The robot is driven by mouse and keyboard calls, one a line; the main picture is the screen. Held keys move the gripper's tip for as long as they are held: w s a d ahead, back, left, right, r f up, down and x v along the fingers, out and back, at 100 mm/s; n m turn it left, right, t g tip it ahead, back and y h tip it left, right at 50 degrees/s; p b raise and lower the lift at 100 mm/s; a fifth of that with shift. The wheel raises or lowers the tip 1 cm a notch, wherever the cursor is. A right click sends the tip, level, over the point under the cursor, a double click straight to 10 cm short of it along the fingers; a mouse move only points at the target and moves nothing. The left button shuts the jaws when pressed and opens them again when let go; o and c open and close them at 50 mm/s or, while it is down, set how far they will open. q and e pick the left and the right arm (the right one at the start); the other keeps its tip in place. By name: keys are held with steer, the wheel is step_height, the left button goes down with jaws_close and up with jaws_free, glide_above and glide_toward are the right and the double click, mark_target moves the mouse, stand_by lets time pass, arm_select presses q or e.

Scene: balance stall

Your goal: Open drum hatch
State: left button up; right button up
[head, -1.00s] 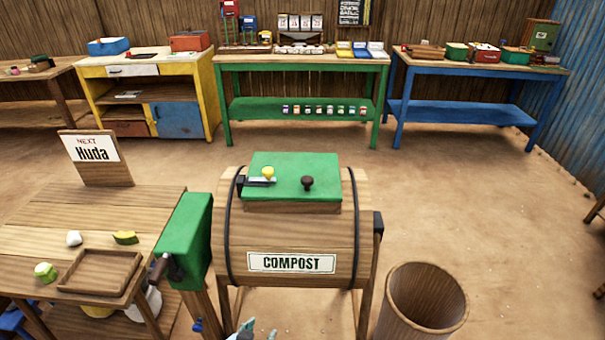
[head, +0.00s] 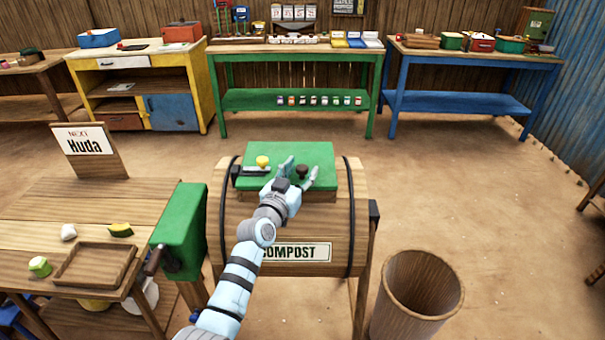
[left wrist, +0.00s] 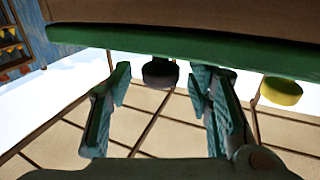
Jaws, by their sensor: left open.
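The wooden compost drum (head: 340,215) stands in the middle of the head view. Its green hatch (head: 320,155) lies flat on top, closed. A dark round knob (head: 302,171) sits on the hatch; a yellow knob (head: 262,161) and a metal latch bar (head: 256,169) are to its left. My left gripper (head: 303,165) is open over the hatch, its fingers on either side of the dark knob. In the left wrist view, the dark knob (left wrist: 160,73) shows between the spread fingers and the yellow knob (left wrist: 281,92) outside them. Contact cannot be told. My right gripper is not in view.
A green crank box (head: 181,232) stands left of the drum, beside a wooden table (head: 60,205) with a tray (head: 97,264). A wooden bin (head: 420,290) stands at front right. Workbenches line the back wall; the floor between is clear.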

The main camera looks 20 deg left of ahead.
arm_select(q)
steer(key=shift+w+d, duration=0.1)
steer(key=shift+w, duration=0.6)
jaws_close()
steer(key=shift+r, duration=0.15)
